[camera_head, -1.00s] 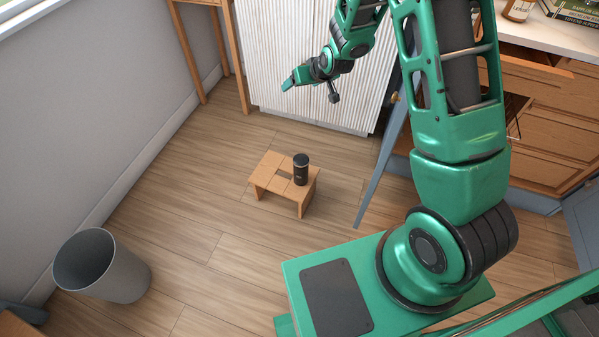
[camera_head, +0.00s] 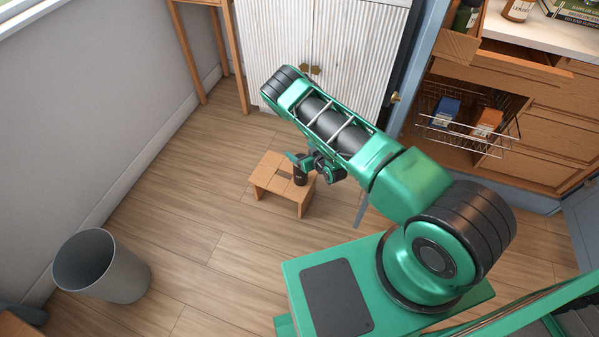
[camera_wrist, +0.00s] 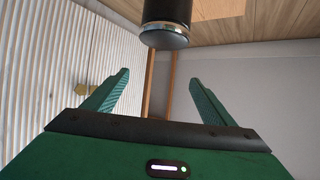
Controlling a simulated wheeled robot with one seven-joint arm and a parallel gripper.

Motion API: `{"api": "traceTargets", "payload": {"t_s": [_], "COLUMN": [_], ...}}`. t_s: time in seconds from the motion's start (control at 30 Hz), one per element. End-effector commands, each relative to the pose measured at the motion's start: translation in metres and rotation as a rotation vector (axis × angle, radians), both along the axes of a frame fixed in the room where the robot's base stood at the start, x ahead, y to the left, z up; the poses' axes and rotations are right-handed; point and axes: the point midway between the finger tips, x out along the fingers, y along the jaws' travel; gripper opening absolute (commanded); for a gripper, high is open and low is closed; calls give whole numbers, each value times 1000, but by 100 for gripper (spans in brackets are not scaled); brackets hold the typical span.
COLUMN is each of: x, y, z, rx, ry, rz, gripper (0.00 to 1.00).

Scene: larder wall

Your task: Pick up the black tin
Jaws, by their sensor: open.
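The black tin (camera_head: 300,177) stands on the small wooden stool (camera_head: 265,181) on the floor. My gripper (camera_head: 295,157) is at the tin's top end in the head view and hides part of it. In the wrist view the tin (camera_wrist: 167,12) shows at the top edge, with a silver rim on its near end. My gripper is open there (camera_wrist: 160,76), its two green fingers apart with nothing between them. The tin lies ahead of the fingertips, roughly in line with the gap. Whether a finger touches it I cannot tell.
A grey bin (camera_head: 101,266) stands at the left. A white ribbed cabinet (camera_head: 270,45) is behind the stool. An open wire basket (camera_head: 470,120) with boxes is at the right. The floor left of the stool is clear.

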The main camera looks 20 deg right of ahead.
Motion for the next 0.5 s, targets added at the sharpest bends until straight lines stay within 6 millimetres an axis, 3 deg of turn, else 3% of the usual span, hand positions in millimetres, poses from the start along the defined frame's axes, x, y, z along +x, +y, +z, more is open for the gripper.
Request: {"api": "traceTargets", "payload": {"t_s": [0.03, 0.2, 0.37, 0.5], "x": [-13, -39, -53, -52], "y": [-3, -9, -13, -13], "z": [-18, -49, -63, -69], "rx": [-4, 3, 6, 10], "ry": [-7, -50, -72, -80], "rz": [13, 39, 53, 54], "gripper": [78, 78, 78, 78]}}
